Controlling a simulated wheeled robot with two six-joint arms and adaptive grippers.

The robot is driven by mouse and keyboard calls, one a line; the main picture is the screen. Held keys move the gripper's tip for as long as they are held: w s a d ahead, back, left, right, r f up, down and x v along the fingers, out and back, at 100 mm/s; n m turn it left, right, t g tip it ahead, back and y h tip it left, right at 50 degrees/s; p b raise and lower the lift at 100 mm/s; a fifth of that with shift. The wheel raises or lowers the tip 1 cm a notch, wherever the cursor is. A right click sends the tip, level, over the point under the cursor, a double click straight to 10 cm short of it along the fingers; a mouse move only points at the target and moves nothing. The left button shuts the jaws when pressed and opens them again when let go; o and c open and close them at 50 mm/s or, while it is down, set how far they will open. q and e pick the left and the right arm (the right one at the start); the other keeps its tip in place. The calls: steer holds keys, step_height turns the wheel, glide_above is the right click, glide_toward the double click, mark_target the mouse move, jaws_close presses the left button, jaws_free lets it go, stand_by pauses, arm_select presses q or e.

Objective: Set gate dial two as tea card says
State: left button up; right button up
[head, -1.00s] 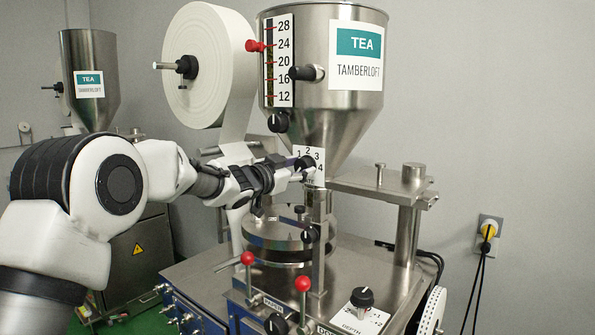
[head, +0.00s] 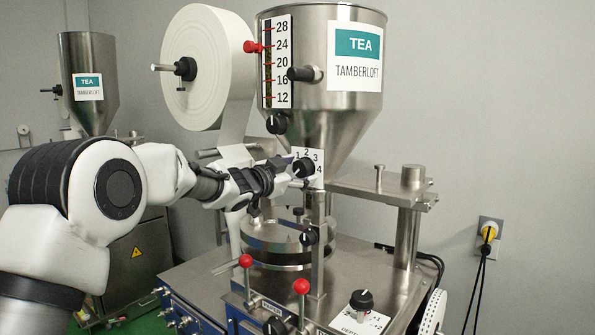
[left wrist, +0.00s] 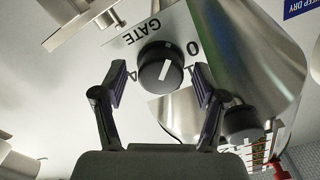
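The gate dial (head: 304,168) is a round black knob with a white mark, on a white plate with numbers under the hopper. My left gripper (head: 284,166) is just left of the dial. In the left wrist view my gripper (left wrist: 160,86) is open, with the dial (left wrist: 160,67) between and just beyond its fingertips. A label reading TEA TAMBERLOFT (head: 356,57) is on the hopper. My right gripper is out of view.
A black knob (head: 276,123) is above left of the dial, and another (head: 309,236) is below it. Red-topped levers (head: 301,287) stand in front. A depth dial (head: 361,300) is at the lower right. A paper roll (head: 206,66) hangs above my arm.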

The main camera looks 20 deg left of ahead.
arm_select(q)
steer(key=v, duration=1.2)
steer(key=shift+w, duration=0.1)
